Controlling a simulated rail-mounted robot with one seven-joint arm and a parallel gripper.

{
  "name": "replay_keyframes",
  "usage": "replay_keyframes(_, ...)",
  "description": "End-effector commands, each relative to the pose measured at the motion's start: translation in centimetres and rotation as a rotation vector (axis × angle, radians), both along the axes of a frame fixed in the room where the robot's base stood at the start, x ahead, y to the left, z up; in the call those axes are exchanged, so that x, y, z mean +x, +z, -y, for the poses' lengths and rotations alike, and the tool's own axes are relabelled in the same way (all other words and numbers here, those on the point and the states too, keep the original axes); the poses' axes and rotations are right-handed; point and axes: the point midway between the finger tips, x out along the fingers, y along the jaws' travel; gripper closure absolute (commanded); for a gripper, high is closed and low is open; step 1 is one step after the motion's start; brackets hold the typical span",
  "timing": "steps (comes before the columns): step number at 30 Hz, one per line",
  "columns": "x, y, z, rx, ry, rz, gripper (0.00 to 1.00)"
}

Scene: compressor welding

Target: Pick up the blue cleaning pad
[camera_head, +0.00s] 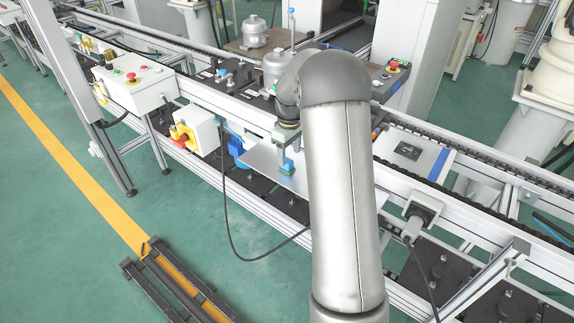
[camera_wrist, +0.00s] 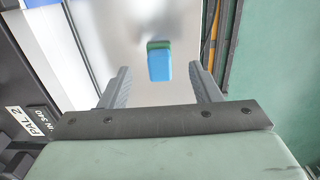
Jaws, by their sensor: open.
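The blue cleaning pad (camera_head: 287,169) is a small block with a green layer on it. It lies on a shiny metal plate (camera_head: 262,160) beside the conveyor. In the wrist view the pad (camera_wrist: 159,64) is ahead of my gripper, between the lines of its two fingers. My gripper (camera_wrist: 160,82) is open and empty, with a finger to each side of the pad and neither touching it. In the head view my gripper (camera_head: 285,150) points down just above the pad, partly hidden by my arm. The exact height gap cannot be told.
The conveyor rail (camera_head: 470,165) runs behind. A dark unit labelled PAL 2 (camera_wrist: 38,122) is close on the left in the wrist view.

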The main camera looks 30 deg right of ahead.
Motion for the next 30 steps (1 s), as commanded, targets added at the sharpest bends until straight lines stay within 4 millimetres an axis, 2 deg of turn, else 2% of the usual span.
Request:
replay_keyframes(9, 0.9, -4.2, -0.3, 0.000, 0.000, -0.004, 0.43)
replay_keyframes(18, 0.9, -4.9, -0.3, 0.000, 0.000, 0.000, 0.43)
replay_keyframes(19, 0.9, -4.9, -0.3, 0.000, 0.000, 0.000, 0.45)
replay_keyframes(24, 0.9, -4.9, -0.3, 0.001, 0.000, 0.000, 0.91)
replay_keyframes(30, 0.9, -4.8, -0.3, 0.000, 0.000, 0.000, 0.91)
